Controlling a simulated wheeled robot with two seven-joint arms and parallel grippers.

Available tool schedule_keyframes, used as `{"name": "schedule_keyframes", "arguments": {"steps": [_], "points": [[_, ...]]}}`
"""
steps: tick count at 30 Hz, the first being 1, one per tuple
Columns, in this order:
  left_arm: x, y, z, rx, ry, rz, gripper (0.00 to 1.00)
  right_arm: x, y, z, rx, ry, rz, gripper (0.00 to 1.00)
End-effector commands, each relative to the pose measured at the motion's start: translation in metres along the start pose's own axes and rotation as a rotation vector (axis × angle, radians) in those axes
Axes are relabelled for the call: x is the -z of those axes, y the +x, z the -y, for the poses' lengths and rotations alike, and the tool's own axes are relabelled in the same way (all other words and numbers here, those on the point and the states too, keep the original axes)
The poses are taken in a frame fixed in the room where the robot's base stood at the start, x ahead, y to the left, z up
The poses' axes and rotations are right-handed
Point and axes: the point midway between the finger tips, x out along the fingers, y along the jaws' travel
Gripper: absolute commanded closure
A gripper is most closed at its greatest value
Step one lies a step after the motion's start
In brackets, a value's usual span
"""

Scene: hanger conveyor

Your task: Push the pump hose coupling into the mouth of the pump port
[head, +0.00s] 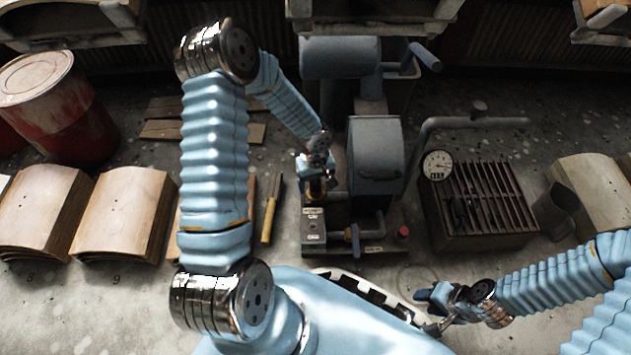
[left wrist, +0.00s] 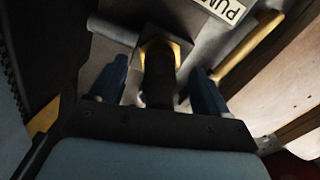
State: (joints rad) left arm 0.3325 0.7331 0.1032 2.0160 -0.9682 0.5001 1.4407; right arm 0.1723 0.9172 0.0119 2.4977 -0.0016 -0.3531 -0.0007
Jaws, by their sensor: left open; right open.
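My left gripper (head: 314,182) is over the front left of the grey pump machine (head: 375,155). In the left wrist view its two blue fingers (left wrist: 156,90) are open, one on each side of a dark cylinder (left wrist: 158,82), which looks like the hose coupling. No clear finger contact shows. A brass-coloured hexagonal rim (left wrist: 178,50) is around the cylinder's far end and looks like the port's mouth. How deep the cylinder sits cannot be told. A "PU..." label (left wrist: 226,8) is beside it. In the head view the gripper mostly hides the port. My right gripper (head: 432,311) is open and empty at the lower right.
A yellow-handled tool (head: 269,220) lies left of the machine. A labelled block (head: 313,228), a blue valve handle (head: 355,240) and a red knob (head: 403,232) are at its front. A gauge (head: 437,165) and slatted crate (head: 488,238) stand right. A red drum (head: 62,120) is far left.

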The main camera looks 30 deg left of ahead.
Motion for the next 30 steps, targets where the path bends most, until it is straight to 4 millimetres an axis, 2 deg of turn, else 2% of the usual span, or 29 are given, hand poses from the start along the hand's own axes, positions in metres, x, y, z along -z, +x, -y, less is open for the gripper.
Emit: {"name": "schedule_keyframes", "arguments": {"steps": [9, 11, 14, 24, 30], "points": [[0.000, 0.000, 0.000, 0.000, 0.000, 0.000, 0.22, 0.001, 0.000, 0.000, 0.000, 0.001, -0.007, 0.57], [0.000, -0.007, 0.000, 0.000, -0.001, -0.001, 0.22, 0.001, -0.003, 0.001, -0.001, 0.001, -0.006, 0.57], [0.001, -0.024, 0.000, 0.000, -0.001, -0.003, 0.22, 0.001, -0.009, 0.003, 0.000, 0.001, -0.005, 0.57], [0.001, -0.106, 0.000, -0.001, -0.001, -0.003, 0.22, 0.000, -0.031, 0.011, 0.000, 0.000, 0.001, 0.57], [0.000, -0.133, 0.000, -0.001, 0.000, -0.001, 0.22, 0.000, -0.036, 0.013, 0.000, -0.001, 0.003, 0.57]]}}
